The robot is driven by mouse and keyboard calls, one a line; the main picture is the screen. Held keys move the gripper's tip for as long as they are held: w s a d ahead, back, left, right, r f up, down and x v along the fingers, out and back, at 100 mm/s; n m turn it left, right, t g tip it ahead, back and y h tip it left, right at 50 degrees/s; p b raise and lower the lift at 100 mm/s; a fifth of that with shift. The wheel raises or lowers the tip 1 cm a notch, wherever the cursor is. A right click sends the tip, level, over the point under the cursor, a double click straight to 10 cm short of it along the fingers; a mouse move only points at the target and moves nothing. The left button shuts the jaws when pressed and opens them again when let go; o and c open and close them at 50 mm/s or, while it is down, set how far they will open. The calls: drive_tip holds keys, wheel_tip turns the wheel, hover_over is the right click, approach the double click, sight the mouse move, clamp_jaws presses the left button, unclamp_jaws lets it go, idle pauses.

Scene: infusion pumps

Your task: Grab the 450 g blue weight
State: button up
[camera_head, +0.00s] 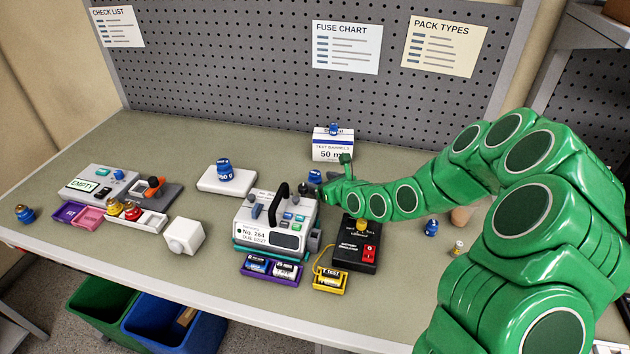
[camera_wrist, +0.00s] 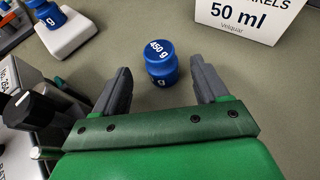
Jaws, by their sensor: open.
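The blue weight (camera_wrist: 162,66), marked "450 g" on its top, stands upright on the bench in the wrist view. It also shows in the head view (camera_head: 315,176), behind the pump and partly hidden by my gripper. My gripper (camera_wrist: 159,68) is open, with one dark finger on each side of the weight in the picture. Gaps show between the weight and both fingers. The weight appears at or just beyond the fingertips; the exact depth is hard to tell. In the head view my gripper (camera_head: 327,186) is small and partly hidden.
The pump (camera_head: 268,225) with a black handle stands close by, left of my gripper. A white "50 ml" box (camera_head: 332,150) is behind the weight. Another blue weight (camera_head: 225,172) sits on a white plate (camera_head: 226,187). A black tester (camera_head: 357,248) lies below my arm.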

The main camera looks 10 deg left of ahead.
sight(317, 180)
drive_tip(key=shift+x, duration=2.1)
drive_tip(key=shift+w+r, duration=0.1)
drive_tip(key=shift+d, duration=0.1)
clamp_jaws()
